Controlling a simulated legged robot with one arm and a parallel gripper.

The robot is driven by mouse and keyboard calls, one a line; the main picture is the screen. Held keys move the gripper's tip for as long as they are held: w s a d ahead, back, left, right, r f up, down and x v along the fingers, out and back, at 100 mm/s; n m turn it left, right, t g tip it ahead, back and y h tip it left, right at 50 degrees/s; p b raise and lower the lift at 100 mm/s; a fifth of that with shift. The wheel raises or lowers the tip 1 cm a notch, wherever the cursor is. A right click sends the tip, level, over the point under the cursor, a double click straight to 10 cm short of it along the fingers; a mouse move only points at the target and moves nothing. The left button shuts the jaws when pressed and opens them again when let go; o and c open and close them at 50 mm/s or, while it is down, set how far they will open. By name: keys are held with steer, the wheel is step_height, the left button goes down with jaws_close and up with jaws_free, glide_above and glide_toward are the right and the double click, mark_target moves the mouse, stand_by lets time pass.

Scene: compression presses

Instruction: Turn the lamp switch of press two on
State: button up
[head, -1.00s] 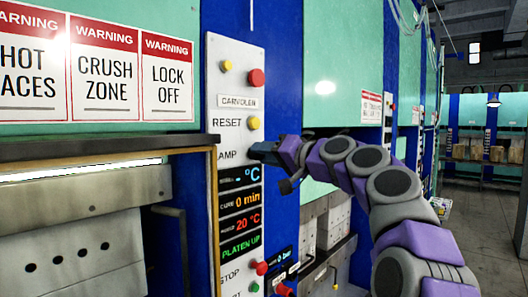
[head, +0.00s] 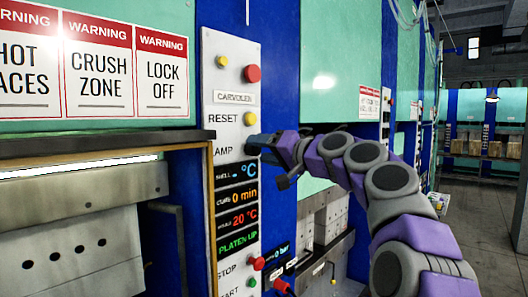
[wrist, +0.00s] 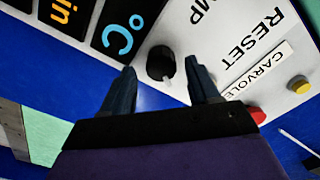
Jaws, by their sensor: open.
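The lamp switch (wrist: 161,63) is a black rotary knob on the white control panel (head: 218,95). In the wrist view it sits between and just beyond my two open fingertips, with part of the label "MP" beside it. My gripper (wrist: 163,75) is open, one finger on each side of the knob, and I cannot tell whether either finger touches it. In the head view my gripper (head: 255,146) reaches the panel from the right at the "LAMP" row and mostly covers the knob. The panel's name plate (head: 235,97) reads like "CARVOLER".
Above the switch are a yellow reset button (head: 250,119) and a red button (head: 252,73). Below it are lit displays (head: 238,195), then stop (head: 257,263) and start buttons. The press opening (head: 75,190) is left of the panel. More presses stand along the wall to the right.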

steer(key=b+v, duration=0.2)
steer(key=v, duration=1.5)
steer(key=shift+d, duration=0.25)
steer(key=shift+a+f, duration=0.15)
steer(key=shift+f, duration=0.05)
steer(key=s+a+f+g+h+b, duration=0.25)
steer(key=s+f, duration=0.25)
steer(key=f, duration=0.6)
steer(key=s+a+f+g+h+b, duration=0.2)
steer(key=s+a+f, duration=0.25)
steer(key=f, duration=0.55)
steer(key=s+a+f+g+h+b, duration=0.25)
steer(key=s+f, duration=0.25)
steer(key=f, duration=0.6)
steer(key=s+d+f+g+h+b, duration=0.2)
steer(key=s+d+f, duration=0.2)
steer(key=s+f, duration=0.4)
steer(key=s+d+f+g+h+b, duration=0.1)
steer(key=s+d+f+g+h, duration=0.1)
steer(key=s+d+f, duration=0.3)
steer(key=s+d+f+m+g+h+b, duration=0.1)
steer(key=s+d+f, duration=0.4)
steer(key=s+f, duration=0.6)
step_height(320, 180, down, 5)
steer(key=shift+s+f+g+h+b, duration=0.15)
steer(key=shift+s+g+h+b, duration=0.25)
steer(key=shift+h+b, duration=0.55)
steer(key=shift+d, duration=0.1)
